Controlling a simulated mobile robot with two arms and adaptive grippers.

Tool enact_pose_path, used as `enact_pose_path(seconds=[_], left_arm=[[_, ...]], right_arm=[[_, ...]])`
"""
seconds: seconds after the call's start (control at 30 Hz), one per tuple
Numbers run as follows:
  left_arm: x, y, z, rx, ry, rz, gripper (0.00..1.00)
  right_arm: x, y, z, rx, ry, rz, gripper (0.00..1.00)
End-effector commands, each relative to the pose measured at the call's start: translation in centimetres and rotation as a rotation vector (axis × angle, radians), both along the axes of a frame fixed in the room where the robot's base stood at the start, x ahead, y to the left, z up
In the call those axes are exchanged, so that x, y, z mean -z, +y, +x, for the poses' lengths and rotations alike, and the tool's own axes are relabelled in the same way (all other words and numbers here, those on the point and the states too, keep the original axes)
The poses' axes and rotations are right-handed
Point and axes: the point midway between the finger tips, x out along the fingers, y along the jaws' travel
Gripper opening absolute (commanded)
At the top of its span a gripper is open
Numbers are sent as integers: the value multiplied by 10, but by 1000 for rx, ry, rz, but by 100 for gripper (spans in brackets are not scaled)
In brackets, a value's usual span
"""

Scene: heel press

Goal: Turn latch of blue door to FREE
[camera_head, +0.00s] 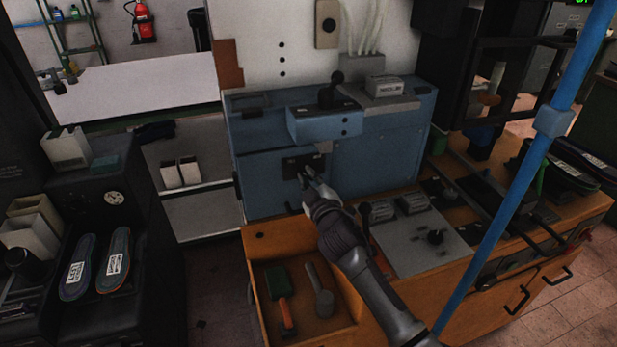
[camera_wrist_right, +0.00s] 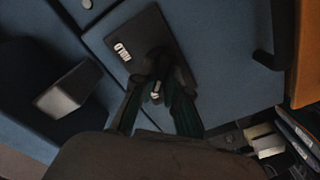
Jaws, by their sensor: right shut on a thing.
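The blue door (camera_head: 262,182) is the lower front panel of a blue machine. Its latch has a dark plate (camera_head: 301,162), which also shows in the right wrist view (camera_wrist_right: 148,32) with a white label that seems to read HOLD. My right gripper (camera_head: 306,176) is at the plate from the front. In the right wrist view its two fingers (camera_wrist_right: 157,95) are closed around the dark latch knob (camera_wrist_right: 156,68), which they partly hide. The knob's exact angle is hard to tell. My left gripper is not in view.
A blue box with a black lever (camera_head: 327,95) juts out above the latch. A grey control panel (camera_head: 415,240) lies right of my right arm. An orange tray (camera_head: 330,328) with tools sits below. A blue pole (camera_head: 520,190) crosses the right side. Insoles (camera_head: 113,260) rest at left.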

Motion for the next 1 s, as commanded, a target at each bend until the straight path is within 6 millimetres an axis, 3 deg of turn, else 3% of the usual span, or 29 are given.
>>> enact_pose_path(seconds=[0.63, 0.67, 0.8, 1.0], left_arm=[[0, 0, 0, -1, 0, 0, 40], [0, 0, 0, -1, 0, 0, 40], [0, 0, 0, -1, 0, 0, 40], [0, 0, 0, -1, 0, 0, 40]], right_arm=[[-1, 1, 0, -1, -17, -46, 0], [-1, 1, 0, -1, -17, -46, 18], [-1, 1, 0, -1, -17, -45, 39], [0, 1, 0, -1, -15, -44, 39]])
